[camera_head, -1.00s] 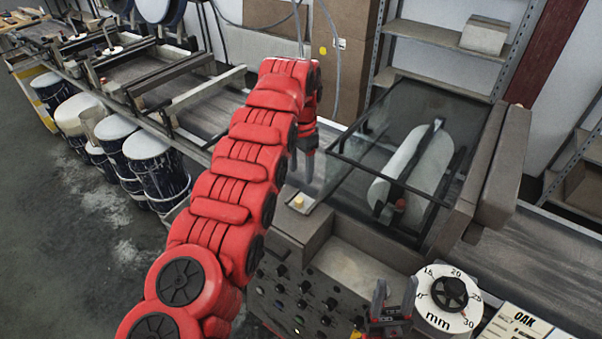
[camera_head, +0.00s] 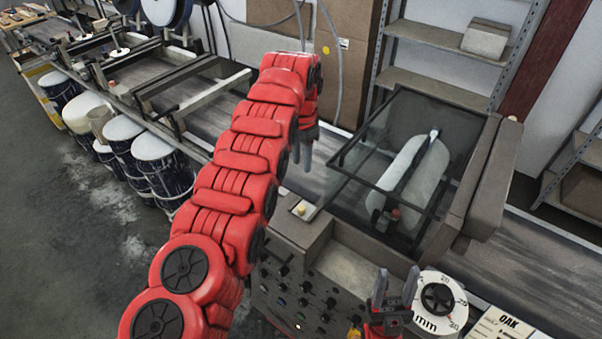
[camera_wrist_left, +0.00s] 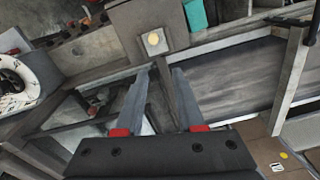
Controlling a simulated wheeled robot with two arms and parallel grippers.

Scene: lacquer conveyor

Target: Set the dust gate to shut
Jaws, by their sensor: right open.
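A small pale round knob (camera_head: 301,209) sits on a light plate at the corner of the machine; it also shows in the left wrist view (camera_wrist_left: 153,39). I cannot tell for certain which part is the dust gate. My left gripper (camera_head: 303,158) hangs over the conveyor, behind the knob and apart from it. In the left wrist view its two fingers (camera_wrist_left: 158,98) are spread with nothing between them. My right gripper (camera_head: 395,290) is open and empty, fingers up, in front of the machine beside the dial.
A glass-topped hood (camera_head: 415,120) covers a pale roller (camera_head: 412,175). A white mm dial (camera_head: 437,301) and an OAK card (camera_head: 507,325) are at the lower right. A panel of dark knobs (camera_head: 300,297) faces front. Several drums (camera_head: 157,160) stand under the conveyor at left.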

